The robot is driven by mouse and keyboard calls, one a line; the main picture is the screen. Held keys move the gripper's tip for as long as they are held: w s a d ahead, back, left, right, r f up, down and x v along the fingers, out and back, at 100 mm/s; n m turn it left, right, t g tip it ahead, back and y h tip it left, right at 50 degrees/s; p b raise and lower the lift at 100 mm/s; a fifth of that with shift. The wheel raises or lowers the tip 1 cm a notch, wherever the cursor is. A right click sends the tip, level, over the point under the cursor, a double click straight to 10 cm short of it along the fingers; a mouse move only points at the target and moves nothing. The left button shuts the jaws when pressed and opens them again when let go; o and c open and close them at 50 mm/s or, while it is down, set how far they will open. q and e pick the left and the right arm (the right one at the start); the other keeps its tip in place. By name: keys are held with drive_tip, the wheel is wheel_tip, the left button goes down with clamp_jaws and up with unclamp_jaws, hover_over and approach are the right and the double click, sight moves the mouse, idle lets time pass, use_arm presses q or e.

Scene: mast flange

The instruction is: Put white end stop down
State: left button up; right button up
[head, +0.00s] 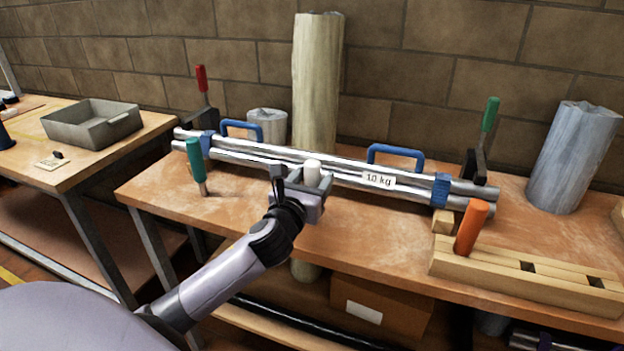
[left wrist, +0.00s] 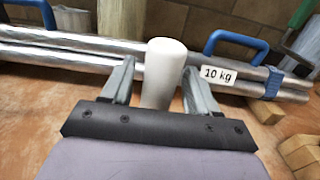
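The white end stop (head: 312,174) is a plain white cylinder, roughly upright, in front of the metal rods. In the left wrist view the end stop (left wrist: 164,70) is between the two fingers of my left gripper (left wrist: 160,88). A narrow gap shows between the stop and the left finger, so the fingers look open around it. The left gripper (head: 298,190) reaches over the middle of the workbench (head: 350,225). The stop's lower end is hidden behind the gripper, so I cannot tell whether it touches the bench. My right gripper is not in view.
The bundled rods (head: 345,178), with blue handles and a 10 kg label, lie just behind the gripper. A green-handled tool (head: 196,165) stands at left. A wooden block rack (head: 525,282) with an orange handle (head: 470,228) is at right. Bench between them is mostly clear.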

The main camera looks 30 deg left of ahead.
use_arm(q)
drive_tip(key=shift+r, duration=0.15)
drive_tip(key=v, duration=1.2)
drive_tip(key=s+d+f+n+g+h, duration=0.2)
drive_tip(key=s+f+n, duration=0.3)
drive_tip(key=f+n, duration=0.4)
drive_tip(key=s+d+f+n+g+h, duration=0.2)
drive_tip(key=s+d+f+n, duration=0.2)
drive_tip(key=f+n, duration=0.5)
drive_tip(key=s+d+f+n+g+h, duration=0.2)
drive_tip(key=s+d+f+n, duration=0.3)
drive_tip(key=f+n, duration=0.4)
drive_tip(key=n, duration=0.4)
drive_tip(key=shift+s+d+f+g+h, duration=0.2)
drive_tip(key=shift+s+f+g+h, duration=0.1)
drive_tip(key=shift+f+g, duration=0.1)
